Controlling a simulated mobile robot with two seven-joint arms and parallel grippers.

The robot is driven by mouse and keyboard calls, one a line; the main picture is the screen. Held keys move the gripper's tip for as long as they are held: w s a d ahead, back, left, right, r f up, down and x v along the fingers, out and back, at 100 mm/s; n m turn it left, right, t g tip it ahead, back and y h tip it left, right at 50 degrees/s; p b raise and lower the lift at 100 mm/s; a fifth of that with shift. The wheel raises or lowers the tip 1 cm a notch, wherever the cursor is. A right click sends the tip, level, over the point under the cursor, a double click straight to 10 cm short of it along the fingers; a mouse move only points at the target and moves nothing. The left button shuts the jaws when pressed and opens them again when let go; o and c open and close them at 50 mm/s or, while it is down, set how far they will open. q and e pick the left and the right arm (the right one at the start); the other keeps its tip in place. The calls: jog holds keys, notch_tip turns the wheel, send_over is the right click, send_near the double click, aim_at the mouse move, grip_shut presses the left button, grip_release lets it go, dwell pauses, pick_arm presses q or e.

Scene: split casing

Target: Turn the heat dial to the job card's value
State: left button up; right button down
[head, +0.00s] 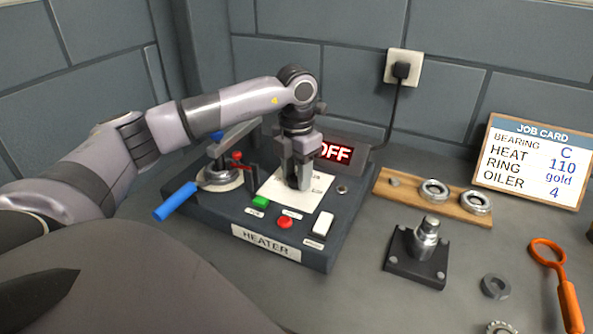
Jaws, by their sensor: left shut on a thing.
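My left gripper (301,180) points down over the white dial plate of the heater (330,258) and is shut on the heat dial, which its fingers hide. The dial's pointer and most scale marks cannot be read. The heater's display (336,153) reads OFF in red, partly covered by my wrist. The job card (532,161) at the right lists bearing C, heat 110, ring gold and oiler 4. My right gripper is not in view.
The heater carries a green button (260,201), a red button (285,222), a white switch (323,224) and a blue-handled lever (176,201). Right of it stand a wooden board (462,207) with rings, a black-based post (416,268) and an orange tool (570,300).

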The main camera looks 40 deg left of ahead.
aim_at(296, 177)
pick_arm(q)
jog(key=m, duration=0.5)
jog(key=shift+r+m, duration=0.1)
jog(key=shift+m, duration=0.2)
jog(key=m, duration=0.4)
jog(key=shift+m, duration=0.4)
jog(key=o, duration=1.1)
notch_tip(296, 177, up, 7)
jog(key=shift+r, duration=0.1)
